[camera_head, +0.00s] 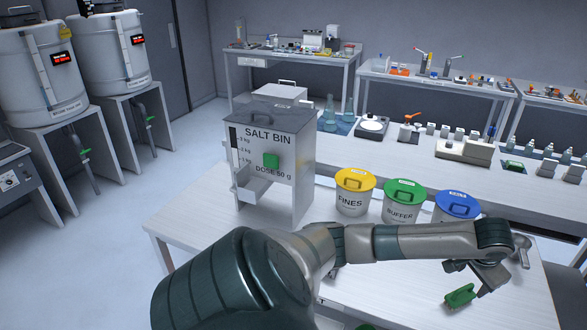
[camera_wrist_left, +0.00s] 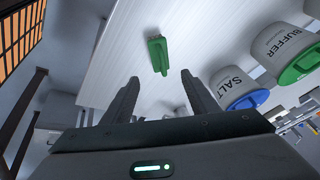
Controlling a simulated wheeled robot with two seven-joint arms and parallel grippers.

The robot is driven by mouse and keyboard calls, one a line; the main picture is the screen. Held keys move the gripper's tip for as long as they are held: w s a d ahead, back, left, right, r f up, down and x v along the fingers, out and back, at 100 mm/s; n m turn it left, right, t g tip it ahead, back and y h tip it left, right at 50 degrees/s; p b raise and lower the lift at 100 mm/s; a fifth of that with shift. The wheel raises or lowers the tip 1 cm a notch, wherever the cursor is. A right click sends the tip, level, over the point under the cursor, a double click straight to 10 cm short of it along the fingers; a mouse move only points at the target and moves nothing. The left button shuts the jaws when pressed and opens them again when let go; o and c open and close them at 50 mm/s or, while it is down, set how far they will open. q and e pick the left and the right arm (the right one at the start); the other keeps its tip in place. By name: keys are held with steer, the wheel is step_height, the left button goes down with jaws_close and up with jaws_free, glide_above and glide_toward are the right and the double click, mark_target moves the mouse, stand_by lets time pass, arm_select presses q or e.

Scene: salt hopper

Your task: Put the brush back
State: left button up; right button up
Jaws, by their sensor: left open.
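A small green object (camera_head: 460,296), which looks like the brush, lies on the white table near its right front part. It also shows in the left wrist view (camera_wrist_left: 157,55), just beyond the fingertips and roughly in line with the gap between them. My left gripper (camera_head: 474,278) hangs over the table close to the green object, and its open fingers (camera_wrist_left: 160,80) are empty. The fingers appear apart from the green object. My left forearm crosses the table and hides part of it. My right gripper is not in view.
The salt bin (camera_head: 271,155) stands at the table's left back. Three lidded tubs, yellow (camera_head: 351,202), green (camera_head: 398,215) and blue (camera_head: 457,206), stand behind my forearm. The front right of the white table (camera_head: 525,300) is mostly clear.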

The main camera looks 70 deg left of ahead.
arm_select(q)
steer(key=d+f+m+t+h, duration=0.15)
steer(key=d+f, duration=0.25)
steer(key=d, duration=0.4)
steer(key=d+f+m+t+h, duration=0.1)
steer(key=d+f+t+h, duration=0.25)
steer(key=d, duration=0.45)
step_height(320, 180, down, 8)
steer(key=s+d, duration=0.2)
steer(key=s+a+f+g+y, duration=0.1)
steer(key=s+a+f, duration=0.1)
steer(key=s+f, duration=0.55)
steer(key=s+a+f+g, duration=0.2)
steer(key=s+f, duration=0.3)
steer(key=f, duration=0.6)
steer(key=s+a+f+g+y, duration=0.1)
steer(key=s+a+f, duration=0.1)
steer(key=s+f, duration=0.55)
steer(key=s+f+g, duration=0.1)
steer(key=s+f, duration=0.5)
steer(key=s, duration=0.6)
steer(key=s+d+f+g, duration=0.1)
steer(key=s+f, duration=0.4)
steer(key=s, duration=0.6)
steer(key=s+f+g, duration=0.2)
steer(key=s+f, duration=0.4)
steer(key=s, duration=0.6)
steer(key=shift+s+d+f+y, duration=0.3)
steer(key=shift+s+d, duration=0.05)
